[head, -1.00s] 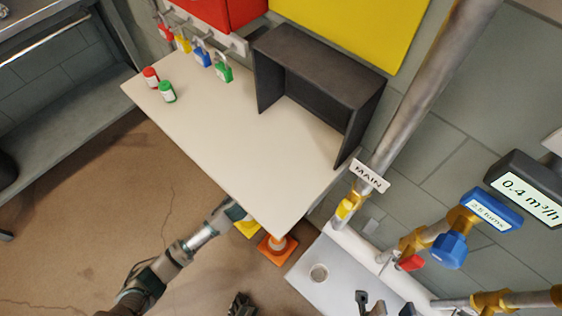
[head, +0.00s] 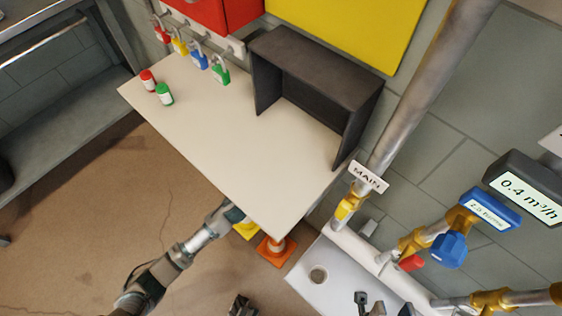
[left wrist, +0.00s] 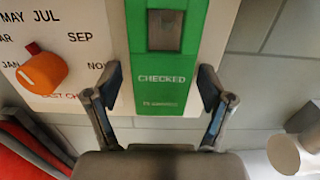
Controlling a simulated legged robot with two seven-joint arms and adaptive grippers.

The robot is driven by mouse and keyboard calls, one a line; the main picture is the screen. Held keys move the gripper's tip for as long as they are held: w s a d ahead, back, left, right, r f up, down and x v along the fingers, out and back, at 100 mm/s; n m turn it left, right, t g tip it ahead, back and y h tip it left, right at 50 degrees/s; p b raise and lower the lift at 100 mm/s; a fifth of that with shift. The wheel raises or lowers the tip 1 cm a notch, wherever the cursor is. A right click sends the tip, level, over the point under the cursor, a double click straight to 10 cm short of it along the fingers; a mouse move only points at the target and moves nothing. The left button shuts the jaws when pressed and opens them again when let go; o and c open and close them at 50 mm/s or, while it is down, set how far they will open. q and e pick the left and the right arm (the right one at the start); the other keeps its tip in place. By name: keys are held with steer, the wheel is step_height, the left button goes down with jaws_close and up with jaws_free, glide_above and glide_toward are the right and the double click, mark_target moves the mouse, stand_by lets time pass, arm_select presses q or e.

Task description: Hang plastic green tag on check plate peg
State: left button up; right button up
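In the left wrist view, the green tag (left wrist: 163,98) is marked CHECKED and lies against a white check plate (left wrist: 90,18) with a dial. A dark square peg end (left wrist: 164,30) shows within the tag's upper part. My left gripper (left wrist: 162,85) is in front of the tag, its two fingers spread on either side of it. The left finger shows a gap to the tag; the right finger overlaps its edge. In the head view, my left arm reaches to the table edge and its gripper is not clear. My right gripper (head: 384,303) is at the bottom edge, fingers apart, partly cut off.
An orange dial knob (left wrist: 43,72) stands left of the tag. A beige table (head: 225,140) carries a dark open box (head: 320,65) and two small canisters. Coloured padlocks hang behind it.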

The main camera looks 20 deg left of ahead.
arm_select(q)
steer(key=shift+s, duration=0.2)
steer(key=v, duration=1.1)
steer(key=shift+s+a, duration=0.2)
steer(key=shift+s, duration=0.05)
